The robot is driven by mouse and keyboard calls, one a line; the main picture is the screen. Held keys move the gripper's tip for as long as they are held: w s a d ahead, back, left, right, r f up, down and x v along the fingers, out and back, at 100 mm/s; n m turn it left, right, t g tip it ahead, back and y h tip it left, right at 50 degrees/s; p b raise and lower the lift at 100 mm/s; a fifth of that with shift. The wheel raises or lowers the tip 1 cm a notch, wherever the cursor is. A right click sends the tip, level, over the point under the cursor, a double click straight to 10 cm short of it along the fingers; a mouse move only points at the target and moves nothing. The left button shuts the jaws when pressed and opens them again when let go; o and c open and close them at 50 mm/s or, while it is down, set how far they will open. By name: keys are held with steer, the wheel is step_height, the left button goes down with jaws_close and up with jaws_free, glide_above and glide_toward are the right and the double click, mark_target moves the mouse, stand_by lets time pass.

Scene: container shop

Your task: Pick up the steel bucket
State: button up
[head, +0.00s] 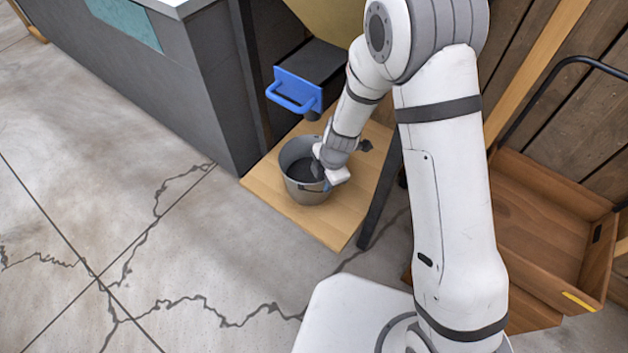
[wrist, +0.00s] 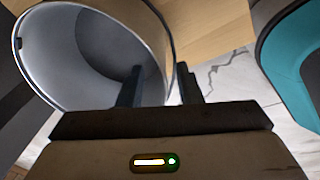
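The steel bucket (head: 301,190) stands upright on a light wooden board at the foot of the grey counter. Its open mouth fills the upper left of the wrist view (wrist: 55,62). My gripper (head: 321,168) is at the bucket's right rim in the head view. In the wrist view my gripper's two dark fingers (wrist: 160,88) are apart. The left finger lies over the bucket's mouth and the right one is outside the rim, with the bucket wall between them. A gap shows between the fingers, so I see no firm grip. The bucket's lower part is hidden in the wrist view.
The wooden board (head: 334,226) has a dark post at its right edge. A blue handled piece (head: 297,92) is just above and behind the bucket. The grey counter (head: 190,80) stands to the left. A brown wooden cart (head: 540,220) is at right. The cracked floor (head: 110,220) at left is clear.

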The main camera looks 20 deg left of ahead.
mark_target(319, 190)
steer(key=f, duration=0.1)
steer(key=f+b, duration=0.1)
steer(key=f, duration=0.1)
steer(key=a+f+b, duration=0.1)
steer(key=f, duration=0.1)
steer(key=shift+s, duration=0.35)
steer(key=shift+r, duration=0.1)
steer(key=shift+c, duration=0.5)
steer(key=shift+d, duration=0.1)
jaws_close()
steer(key=shift+w+r, duration=0.1)
